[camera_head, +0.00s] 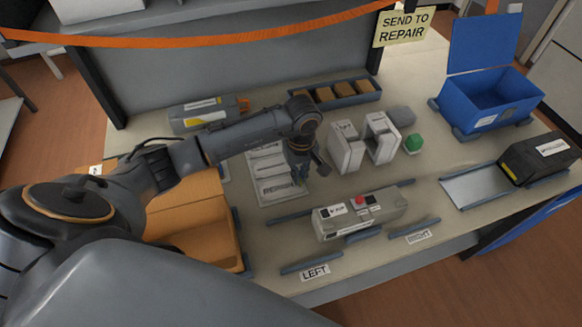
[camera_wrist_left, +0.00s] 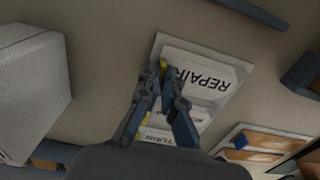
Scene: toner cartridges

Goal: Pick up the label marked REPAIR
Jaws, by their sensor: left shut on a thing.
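The white REPAIR label (camera_head: 279,187) lies at the front end of a pale label holder (camera_head: 263,202) on the table. In the left wrist view the label (camera_wrist_left: 208,82) reads REPAIR, with a small yellow part at one edge. My left gripper (camera_head: 311,172) is at the label's right side in the head view. In the left wrist view its fingertips (camera_wrist_left: 164,73) are close together on the yellow-marked edge, shut on the label. The fingers hide part of that edge and of the RETURN label (camera_wrist_left: 158,134). I cannot tell whether the label is lifted. My right gripper is not in view.
A grey device with a red button (camera_head: 359,210) stands in front, between low rails. White boxes (camera_head: 347,148) and a green piece (camera_head: 414,142) stand to the right. A blue bin (camera_head: 487,98) is at the back right, an orange bin (camera_head: 192,218) at the left. An orange tape hangs behind.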

